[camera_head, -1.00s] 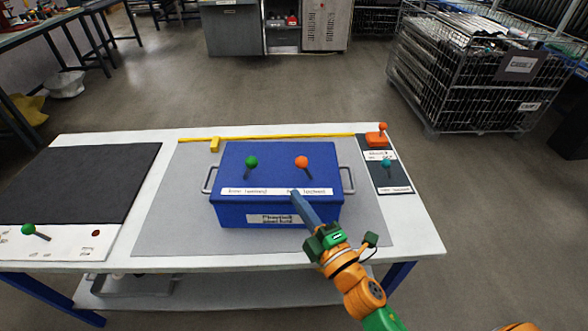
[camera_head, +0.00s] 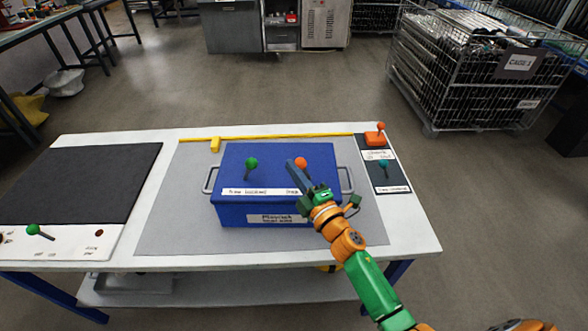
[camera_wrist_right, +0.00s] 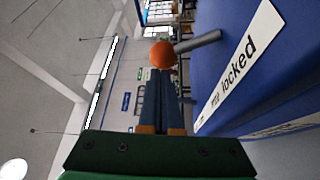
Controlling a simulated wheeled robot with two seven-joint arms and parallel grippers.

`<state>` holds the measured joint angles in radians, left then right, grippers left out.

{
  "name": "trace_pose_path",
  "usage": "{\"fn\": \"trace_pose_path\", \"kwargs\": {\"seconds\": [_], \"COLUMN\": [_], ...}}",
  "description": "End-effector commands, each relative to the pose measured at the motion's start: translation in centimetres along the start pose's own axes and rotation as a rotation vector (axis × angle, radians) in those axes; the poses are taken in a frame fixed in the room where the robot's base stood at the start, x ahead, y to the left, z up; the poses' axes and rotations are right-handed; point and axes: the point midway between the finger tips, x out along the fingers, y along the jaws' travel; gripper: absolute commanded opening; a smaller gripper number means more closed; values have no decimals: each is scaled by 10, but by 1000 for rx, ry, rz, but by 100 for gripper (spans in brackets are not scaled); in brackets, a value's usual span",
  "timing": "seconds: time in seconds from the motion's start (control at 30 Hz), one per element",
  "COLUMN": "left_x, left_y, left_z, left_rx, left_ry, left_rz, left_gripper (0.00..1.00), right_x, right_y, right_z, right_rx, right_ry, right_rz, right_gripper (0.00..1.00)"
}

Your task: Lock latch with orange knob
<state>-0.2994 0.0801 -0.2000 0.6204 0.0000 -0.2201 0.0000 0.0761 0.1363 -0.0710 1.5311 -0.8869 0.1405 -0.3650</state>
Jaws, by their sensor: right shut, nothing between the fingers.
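The orange knob (camera_head: 301,162) sits on a short grey lever on top of the blue box (camera_head: 230,206), on its right side. In the right wrist view the orange knob (camera_wrist_right: 163,55) shows just beyond my fingertips, with its grey lever reaching right to the box. My right gripper (camera_head: 291,163) is shut and empty, its fingers just left of the knob in the head view. I cannot tell whether they touch it. A label (camera_wrist_right: 240,62) on the box, partly reading "locked", lies beside the fingers. My left gripper is not in view.
A green knob (camera_head: 252,162) stands on the box's left side. A panel at the right has a teal knob (camera_head: 384,163) and a red-orange switch (camera_head: 376,137). Another green knob (camera_head: 33,229) is at the left. A yellow rail (camera_head: 280,138) runs behind the box.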

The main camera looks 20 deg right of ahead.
Motion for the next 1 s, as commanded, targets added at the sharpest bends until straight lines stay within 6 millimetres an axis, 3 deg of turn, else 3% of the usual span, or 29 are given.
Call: {"fn": "trace_pose_path", "kwargs": {"seconds": [1.0], "left_x": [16], "left_y": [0], "left_z": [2], "left_rx": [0], "left_ry": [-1], "left_rz": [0], "left_gripper": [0], "right_x": [-4], "right_y": [5], "right_z": [6], "right_rx": [112], "right_ry": [0], "right_rz": [65], "right_gripper": [0]}}
